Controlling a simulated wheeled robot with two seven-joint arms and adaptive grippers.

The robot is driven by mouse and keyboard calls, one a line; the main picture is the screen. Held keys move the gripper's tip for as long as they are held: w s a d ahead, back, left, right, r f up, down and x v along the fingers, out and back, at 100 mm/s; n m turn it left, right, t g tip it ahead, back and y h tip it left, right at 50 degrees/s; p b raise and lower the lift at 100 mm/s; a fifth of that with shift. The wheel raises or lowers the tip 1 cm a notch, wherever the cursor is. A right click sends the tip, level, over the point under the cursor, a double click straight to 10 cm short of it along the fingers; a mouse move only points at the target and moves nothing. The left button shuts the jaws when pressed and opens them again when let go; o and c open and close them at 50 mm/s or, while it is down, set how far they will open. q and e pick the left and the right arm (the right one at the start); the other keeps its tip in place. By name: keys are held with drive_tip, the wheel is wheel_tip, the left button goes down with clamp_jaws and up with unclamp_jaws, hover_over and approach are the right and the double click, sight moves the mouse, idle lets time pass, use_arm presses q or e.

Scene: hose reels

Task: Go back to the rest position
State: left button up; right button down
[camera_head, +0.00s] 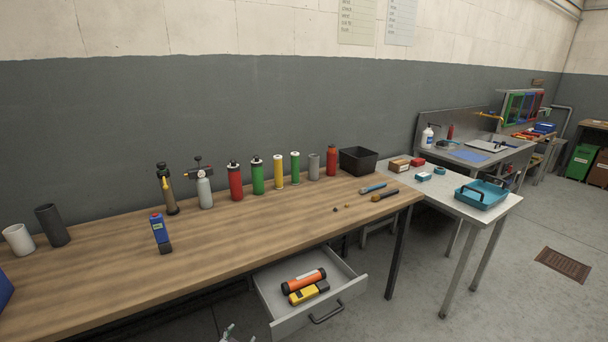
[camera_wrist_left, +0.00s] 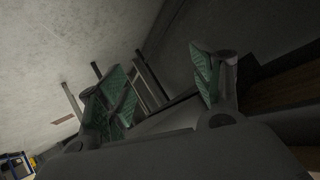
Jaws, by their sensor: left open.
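My left gripper (camera_wrist_left: 163,82) is open in the left wrist view, its two green-padded fingers wide apart with nothing held between them. Small gripper tips (camera_head: 238,334) show at the bottom edge of the head view, left of and below the open drawer; which arm they belong to is hard to tell. My right gripper is not clearly seen. The open drawer (camera_head: 290,325) under the wooden workbench (camera_head: 110,280) holds an orange flashlight (camera_head: 304,281) and a yellow tool (camera_head: 309,292).
Several bottles and cylinders, one a red bottle (camera_head: 235,182), stand along the bench's back, with a black bin (camera_head: 358,160) at the right. A white table (camera_head: 455,192) with a teal tray (camera_head: 482,194) adjoins.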

use_arm(q)
drive_tip(key=s+a+f+n+g+y+p, duration=0.1)
drive_tip(key=s+a+f+g+p, duration=0.3)
drive_tip(key=s+f, duration=0.8)
drive_tip(key=s+a+f+n+g+y+p, duration=0.1)
drive_tip(key=s+a+f, duration=0.1)
drive_tip(key=s+f, duration=0.6)
drive_tip(key=s+a+f+n+g+p, duration=0.1)
drive_tip(key=s+a+f+g+p, duration=0.15)
drive_tip(key=s, duration=0.85)
drive_tip(key=s+d+r+g+p, duration=0.1)
drive_tip(key=s+p, duration=0.3)
drive_tip(key=s, duration=0.7)
drive_tip(key=s+d+r+g+p, duration=0.1)
drive_tip(key=s+d+p, duration=0.2)
drive_tip(key=s, duration=0.8)
drive_tip(key=shift+s+d+r+n+g+p, duration=0.2)
drive_tip(key=shift+d+r+n+g+p, duration=0.1)
drive_tip(key=shift+d+r+g+p, duration=0.1)
use_arm(e)
drive_tip(key=s+a+r, duration=0.1)
drive_tip(key=s+r, duration=0.2)
drive_tip(key=r, duration=0.3)
drive_tip(key=s+a+r+g, duration=0.1)
drive_tip(key=s+a+r, duration=0.1)
drive_tip(key=r, duration=0.5)
drive_tip(key=shift+s+r, duration=0.15)
drive_tip(key=shift+s, duration=0.6)
